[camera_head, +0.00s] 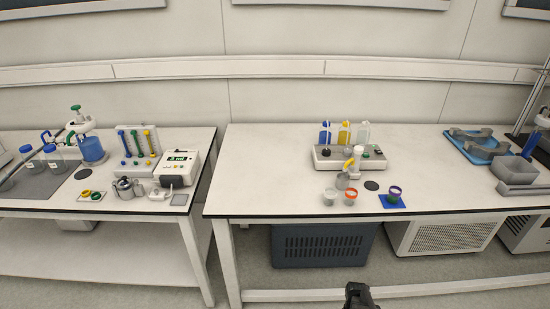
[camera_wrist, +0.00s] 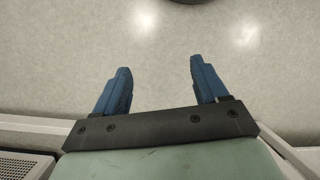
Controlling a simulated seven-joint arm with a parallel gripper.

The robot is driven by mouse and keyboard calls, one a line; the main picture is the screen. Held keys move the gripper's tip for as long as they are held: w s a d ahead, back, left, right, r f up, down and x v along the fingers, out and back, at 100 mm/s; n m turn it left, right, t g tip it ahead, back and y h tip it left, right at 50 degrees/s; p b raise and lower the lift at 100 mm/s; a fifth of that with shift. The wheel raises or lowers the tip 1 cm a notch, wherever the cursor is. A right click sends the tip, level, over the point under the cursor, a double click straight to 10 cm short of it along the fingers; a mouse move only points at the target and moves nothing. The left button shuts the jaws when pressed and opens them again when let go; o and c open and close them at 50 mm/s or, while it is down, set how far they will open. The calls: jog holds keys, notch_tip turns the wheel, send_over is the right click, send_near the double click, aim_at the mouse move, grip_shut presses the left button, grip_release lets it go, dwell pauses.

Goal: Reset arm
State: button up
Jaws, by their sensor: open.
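My gripper (camera_wrist: 157,80) is open and empty in the wrist view. The fingertips cannot be made out there. Nothing touches the gripper in either view.
The right table (camera_head: 270,180) holds a device with bottles (camera_head: 345,155), small cups, a blue tray (camera_head: 482,148) and a grey bin (camera_head: 515,168). The left table (camera_head: 100,210) holds more apparatus. A dark crate (camera_head: 322,245) stands beneath. Floor below my gripper is clear.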

jog(key=s+a+m+g, duration=0.1)
jog(key=s+a, duration=0.3)
jog(key=s, duration=0.4)
jog(key=s+a+f+m+g, duration=0.1)
jog(key=s+a+m, duration=0.1)
jog(key=s+a, duration=0.3)
jog(key=s, duration=0.4)
jog(key=shift+a+f+g, duration=0.2)
jog(key=shift+a+g, duration=0.1)
jog(key=shift+g, duration=0.1)
